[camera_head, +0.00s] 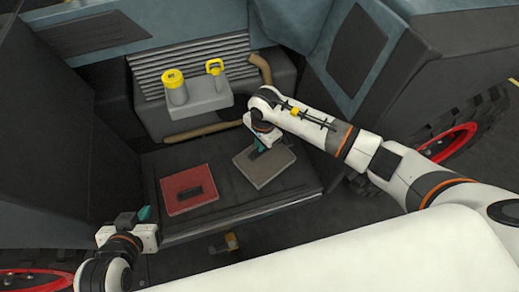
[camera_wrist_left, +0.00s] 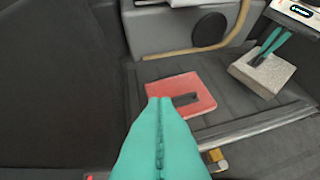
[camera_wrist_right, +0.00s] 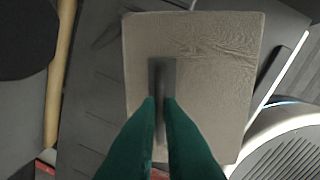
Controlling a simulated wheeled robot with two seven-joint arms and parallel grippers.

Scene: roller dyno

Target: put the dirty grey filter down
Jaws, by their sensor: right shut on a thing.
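The dirty grey filter (camera_head: 265,168) is a flat square block with a dark bar handle on top. It is at the right side of the dark tray (camera_head: 240,215), and I cannot tell whether it rests on it. My right gripper (camera_head: 262,148) is shut on the filter's handle; in the right wrist view the green fingers (camera_wrist_right: 163,105) close around the handle on the filter (camera_wrist_right: 215,60). My left gripper (camera_head: 146,214) is empty at the tray's front left, its fingers together in the left wrist view (camera_wrist_left: 160,105).
A red filter (camera_head: 185,200) with a dark handle lies on the tray's left half. Behind stand a yellow-capped cylinder (camera_head: 175,85) and a yellow-handled part (camera_head: 214,68) on a grey block. A tan hose (camera_head: 195,133) runs behind the tray. Dark walls flank the bay.

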